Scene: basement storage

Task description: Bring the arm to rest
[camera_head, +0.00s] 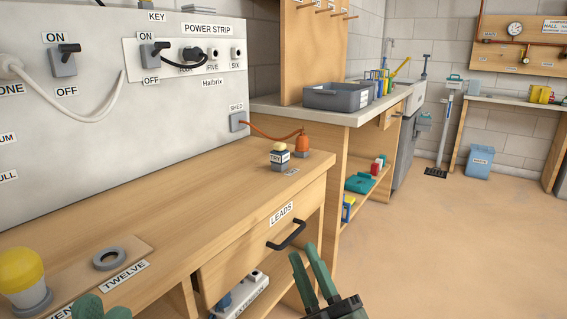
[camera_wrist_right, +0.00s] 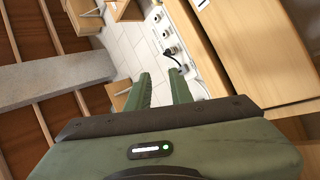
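My right gripper (camera_head: 309,264) is in the lower middle of the head view, in front of the bench and below the drawer handle. Its two green fingers stand apart with nothing between them. The right wrist view shows the same gripper (camera_wrist_right: 163,80) open and empty, tilted up toward the wall panel and ceiling.
The wooden bench (camera_head: 150,210) carries a yellow-topped lamp (camera_head: 22,272), a grey ring (camera_head: 109,258) and a small yellow-and-grey TRY block (camera_head: 279,157). The LEADS drawer handle (camera_head: 287,235) sticks out near my right gripper. Open floor (camera_head: 440,240) lies to the right.

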